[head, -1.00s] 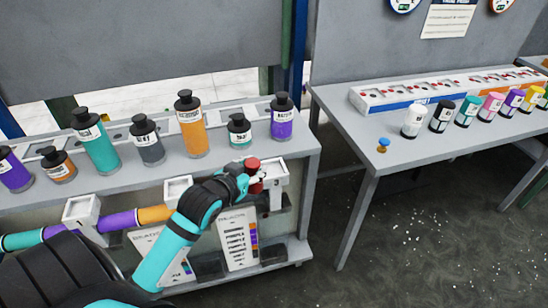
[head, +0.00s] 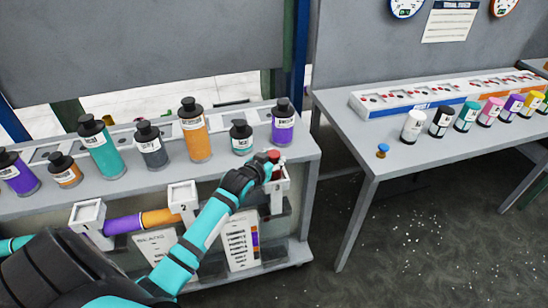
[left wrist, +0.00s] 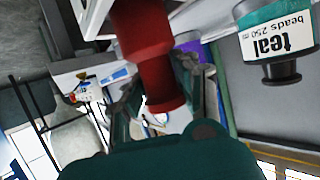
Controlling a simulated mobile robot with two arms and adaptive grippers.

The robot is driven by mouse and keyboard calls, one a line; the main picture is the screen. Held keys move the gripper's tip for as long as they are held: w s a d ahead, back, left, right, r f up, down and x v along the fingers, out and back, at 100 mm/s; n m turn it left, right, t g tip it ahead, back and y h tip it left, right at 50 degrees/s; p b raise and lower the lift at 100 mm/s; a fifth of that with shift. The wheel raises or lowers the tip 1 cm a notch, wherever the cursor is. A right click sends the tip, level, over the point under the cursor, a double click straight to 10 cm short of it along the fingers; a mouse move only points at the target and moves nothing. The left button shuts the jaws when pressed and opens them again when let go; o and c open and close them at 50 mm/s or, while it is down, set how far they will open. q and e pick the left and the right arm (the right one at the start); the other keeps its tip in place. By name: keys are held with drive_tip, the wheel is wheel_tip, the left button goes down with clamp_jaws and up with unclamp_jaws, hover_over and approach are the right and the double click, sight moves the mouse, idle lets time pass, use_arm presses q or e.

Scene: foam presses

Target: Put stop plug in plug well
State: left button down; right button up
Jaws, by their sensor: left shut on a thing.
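The red stop plug (head: 274,155) is held upright in my left gripper (head: 270,166) at the right end of the bench. In the left wrist view the plug (left wrist: 150,50) is a dark red cylinder with a narrower neck, between the fingers of my left gripper (left wrist: 160,95). A white box marked 3 (head: 279,188) is just below the plug at the bench's front edge and is partly hidden by the gripper. I cannot tell whether plug and box touch, or which opening is the plug well. My right gripper is not in view.
Several bead bottles stand behind, including a small teal one (head: 241,137) and a purple one (head: 283,124) close to the gripper. White box 2 (head: 182,196) is to the left, with an orange tube (head: 158,217) beside it. A second table (head: 400,160) on the right holds small jars.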

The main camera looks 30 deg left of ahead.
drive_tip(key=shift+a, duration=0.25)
use_arm(q)
drive_tip(key=c, duration=1)
unclamp_jaws()
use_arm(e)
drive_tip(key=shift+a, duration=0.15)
use_arm(q)
drive_tip(key=shift+s, duration=0.15)
drive_tip(key=b+v, duration=0.1)
drive_tip(key=v, duration=1.1)
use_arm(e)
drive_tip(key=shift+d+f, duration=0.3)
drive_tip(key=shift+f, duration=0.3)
